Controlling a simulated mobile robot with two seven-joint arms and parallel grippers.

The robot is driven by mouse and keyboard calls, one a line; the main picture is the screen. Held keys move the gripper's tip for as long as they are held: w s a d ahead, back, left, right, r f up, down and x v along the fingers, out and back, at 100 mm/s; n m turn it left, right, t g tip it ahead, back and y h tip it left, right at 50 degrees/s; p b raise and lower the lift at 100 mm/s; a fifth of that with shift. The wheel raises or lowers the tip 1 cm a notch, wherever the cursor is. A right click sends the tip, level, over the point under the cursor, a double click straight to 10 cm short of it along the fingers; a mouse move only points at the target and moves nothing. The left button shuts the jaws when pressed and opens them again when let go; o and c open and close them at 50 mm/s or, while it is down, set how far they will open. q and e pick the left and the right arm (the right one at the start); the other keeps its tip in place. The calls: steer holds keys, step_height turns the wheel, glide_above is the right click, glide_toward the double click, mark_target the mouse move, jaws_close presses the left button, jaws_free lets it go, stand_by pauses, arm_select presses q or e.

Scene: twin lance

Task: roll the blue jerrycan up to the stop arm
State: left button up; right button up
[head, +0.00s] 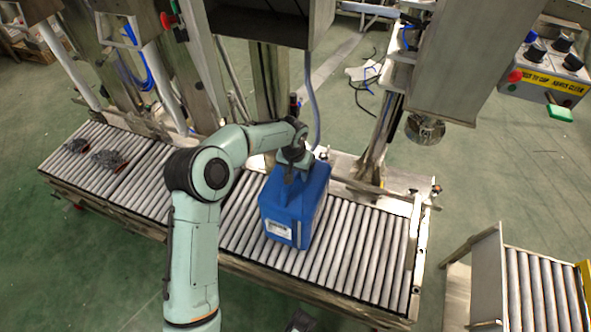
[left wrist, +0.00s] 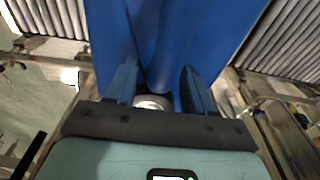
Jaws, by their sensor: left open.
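The blue jerrycan (head: 283,215) stands upright on the roller conveyor (head: 345,262), with a white label on its near side. My left gripper (head: 292,172) is over its top, with the jaws open. In the left wrist view the open fingers of my left gripper (left wrist: 160,85) are on either side of a blue ridge, probably the handle, of the jerrycan (left wrist: 220,30). A pale round cap shows between them. I cannot tell whether the fingers touch the can. A metal bar (head: 417,243), probably the stop arm, crosses the conveyor's right end. My right gripper is not in view.
Bare rollers lie between the jerrycan and the bar. Dark lumps (head: 107,159) lie on the left rollers. Metal posts and a filling head (head: 425,127) stand behind the conveyor. A control box (head: 548,70) is at upper right, a separate roller section (head: 540,290) at lower right.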

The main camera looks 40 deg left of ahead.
mark_target(313, 183)
arm_select(q)
jaws_close()
steer(key=shift+w+d+b, duration=0.2)
steer(key=shift+w+d, duration=0.1)
steer(key=shift+d, duration=0.6)
steer(key=shift+w+d+b, duration=0.25)
steer(key=shift+w+d, duration=0.05)
steer(key=shift+d, duration=0.6)
steer(key=shift+w+d+b, duration=0.2)
steer(key=shift+w+d, duration=0.1)
steer(key=shift+d, duration=0.6)
steer(key=w+d+b, duration=0.1)
steer(key=w+d, duration=0.3)
steer(key=d, duration=0.9)
steer(key=shift+w+d+f, duration=0.15)
steer(key=shift+d+f, duration=0.1)
steer(key=shift+d, duration=0.1)
